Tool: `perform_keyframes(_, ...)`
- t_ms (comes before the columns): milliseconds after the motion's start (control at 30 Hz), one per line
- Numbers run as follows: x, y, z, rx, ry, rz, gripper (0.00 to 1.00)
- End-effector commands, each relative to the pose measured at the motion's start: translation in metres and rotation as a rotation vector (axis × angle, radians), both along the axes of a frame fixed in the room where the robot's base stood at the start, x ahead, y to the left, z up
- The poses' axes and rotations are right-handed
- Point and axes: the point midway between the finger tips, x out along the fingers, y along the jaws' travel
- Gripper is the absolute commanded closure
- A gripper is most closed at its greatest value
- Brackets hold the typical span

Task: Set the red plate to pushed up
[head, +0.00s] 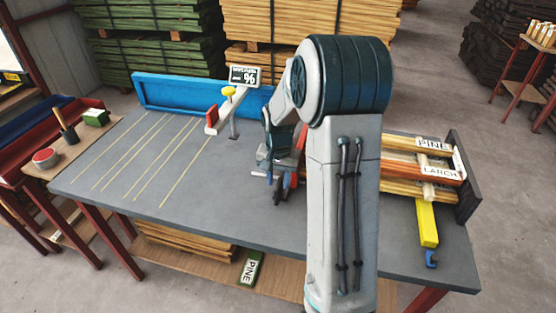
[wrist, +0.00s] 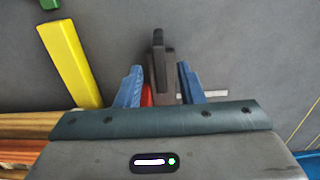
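A red piece (head: 299,141), which looks like the red plate, shows beside my arm near the middle of the grey table. Most of it is hidden behind my arm, so its tilt cannot be told. In the wrist view a small red patch (wrist: 147,96) shows between my gripper's fingers. A dark upright part (wrist: 159,58) stands beside this patch, also between the fingers. My gripper (wrist: 160,78) is open, with one blue finger on each side of the dark part. Gaps show beside the fingers; contact cannot be told. In the head view my arm largely covers this spot.
A display reading 96 (head: 244,76), a yellow knob (head: 229,92) and a red-tipped white bar (head: 212,120) stand at the back, before a blue rail (head: 165,93). Labelled boards (head: 400,168) and a yellow block (head: 427,223) lie right.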

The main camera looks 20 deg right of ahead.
Motion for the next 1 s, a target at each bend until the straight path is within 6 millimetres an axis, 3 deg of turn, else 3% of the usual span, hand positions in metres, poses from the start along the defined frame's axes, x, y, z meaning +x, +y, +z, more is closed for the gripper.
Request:
perform_keyframes(200, 0.001, 0.0, 0.053, -0.002, -0.007, 0.001, 0.65)
perform_keyframes(400, 0.001, 0.0, 0.085, -0.001, -0.004, -0.002, 0.65)
perform_keyframes(600, 0.001, 0.0, 0.098, 0.0, -0.002, 0.0, 0.65)
perform_keyframes(1000, 0.001, 0.0, 0.098, 0.0, -0.001, 0.0, 0.65)
